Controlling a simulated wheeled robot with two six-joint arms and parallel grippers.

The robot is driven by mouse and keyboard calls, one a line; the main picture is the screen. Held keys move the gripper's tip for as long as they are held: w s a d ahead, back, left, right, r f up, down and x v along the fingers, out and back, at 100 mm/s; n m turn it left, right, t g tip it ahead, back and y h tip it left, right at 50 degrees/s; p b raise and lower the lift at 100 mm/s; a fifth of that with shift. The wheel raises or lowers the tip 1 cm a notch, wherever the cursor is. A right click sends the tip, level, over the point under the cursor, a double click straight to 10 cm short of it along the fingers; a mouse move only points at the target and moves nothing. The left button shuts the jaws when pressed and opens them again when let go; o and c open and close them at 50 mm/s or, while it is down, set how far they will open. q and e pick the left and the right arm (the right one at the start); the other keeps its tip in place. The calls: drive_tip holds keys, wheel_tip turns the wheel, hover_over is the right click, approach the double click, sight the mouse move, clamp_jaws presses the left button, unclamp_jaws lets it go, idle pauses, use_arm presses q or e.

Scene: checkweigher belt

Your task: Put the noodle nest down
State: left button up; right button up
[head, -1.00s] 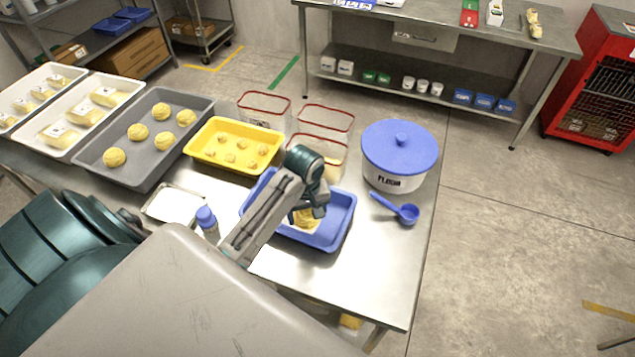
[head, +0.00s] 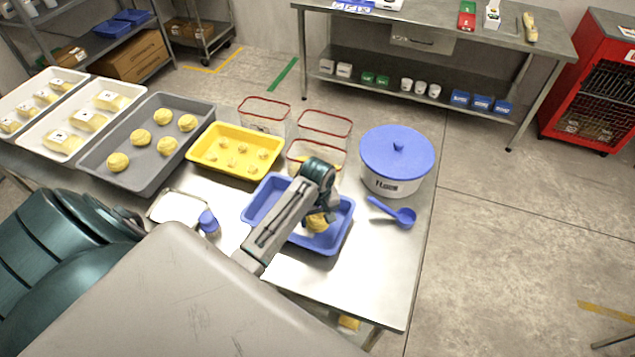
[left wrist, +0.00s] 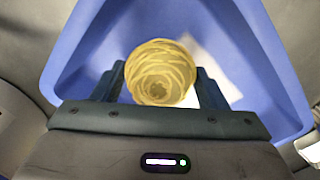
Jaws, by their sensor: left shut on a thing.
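The pale yellow noodle nest (head: 317,224) is held by my left gripper (head: 320,212) over the right part of the blue tray (head: 262,196). In the left wrist view the coiled nest (left wrist: 162,72) sits between the two dark fingers of the gripper (left wrist: 160,82). The blue tray (left wrist: 85,48) spreads beneath it there, with a white patch (left wrist: 212,62) on its floor. I cannot tell whether the nest touches the tray floor. The arm hides part of the tray in the head view. My right gripper is not in view.
A yellow tray (head: 198,148) with small pieces and red-rimmed clear bins (head: 325,124) stand behind. A blue-lidded tub (head: 398,150) and blue scoop (head: 393,213) are to the right. Bare steel table (head: 365,285) lies in front.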

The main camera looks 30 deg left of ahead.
use_arm(q)
drive_tip(key=shift+f, duration=0.5)
drive_tip(key=o, duration=1)
drive_tip(key=shift+o, duration=0.2)
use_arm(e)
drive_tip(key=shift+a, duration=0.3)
use_arm(q)
drive_tip(key=shift+r, duration=0.1)
